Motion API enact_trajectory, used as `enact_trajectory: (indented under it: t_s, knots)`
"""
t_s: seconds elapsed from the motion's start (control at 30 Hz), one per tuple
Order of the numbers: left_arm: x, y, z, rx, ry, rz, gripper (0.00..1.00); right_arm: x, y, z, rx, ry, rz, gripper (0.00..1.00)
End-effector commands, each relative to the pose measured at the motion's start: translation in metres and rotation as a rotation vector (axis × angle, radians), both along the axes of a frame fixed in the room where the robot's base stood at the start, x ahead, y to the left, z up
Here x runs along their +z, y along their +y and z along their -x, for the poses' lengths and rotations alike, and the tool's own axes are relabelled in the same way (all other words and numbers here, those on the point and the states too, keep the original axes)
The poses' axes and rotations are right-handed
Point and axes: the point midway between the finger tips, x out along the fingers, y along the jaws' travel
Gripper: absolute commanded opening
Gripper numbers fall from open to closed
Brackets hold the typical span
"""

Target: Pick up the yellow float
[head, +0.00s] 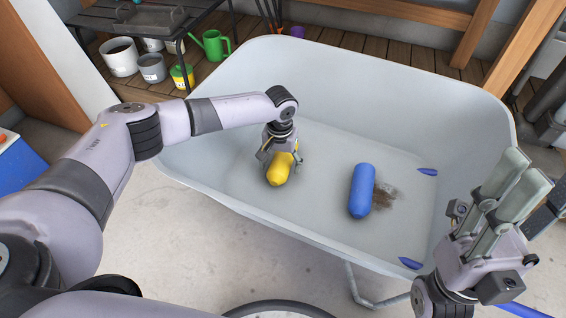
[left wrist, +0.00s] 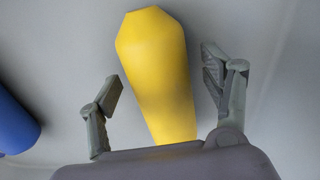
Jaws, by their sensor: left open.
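The yellow float (head: 279,171) lies in the left part of the grey tub. It is a long, rounded shape, partly hidden by my left gripper. My left gripper (head: 281,163) points down over the float and is open. In the left wrist view, the float (left wrist: 161,75) lies between the two spread fingers of the left gripper (left wrist: 164,88), with a visible gap on each side.
A blue float (head: 361,190) lies to the right of the yellow one, beside a brown stain. The tub's raised walls (head: 380,75) surround both. Behind it are a dark bench (head: 155,18), pots and a green watering can (head: 212,44). The tub floor between the floats is clear.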

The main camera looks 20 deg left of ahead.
Motion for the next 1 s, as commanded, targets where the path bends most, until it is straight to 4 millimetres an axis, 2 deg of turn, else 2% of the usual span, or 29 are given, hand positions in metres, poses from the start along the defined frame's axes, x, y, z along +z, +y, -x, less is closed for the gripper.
enact_trajectory:
  t_s: [0.03, 0.1, 0.37, 1.0]
  knots:
    - [-0.0083, -0.0004, -0.0003, 0.0, -0.001, 0.0, 0.72, -0.0056, 0.0, -0.0001, 0.0, 0.001, 0.0, 0.4]
    - [-0.0121, -0.0002, -0.0005, 0.0, -0.001, 0.0, 0.72, -0.0069, -0.0001, -0.0002, -0.001, 0.001, 0.001, 0.4]
    - [-0.0125, -0.0002, -0.0005, 0.0, -0.001, 0.0, 0.72, -0.006, 0.0, -0.0003, -0.001, 0.002, 0.001, 0.4]
    - [-0.0123, -0.0002, -0.0005, 0.0, -0.001, 0.001, 0.3, -0.006, 0.0001, -0.0005, 0.0, 0.003, 0.001, 0.4]
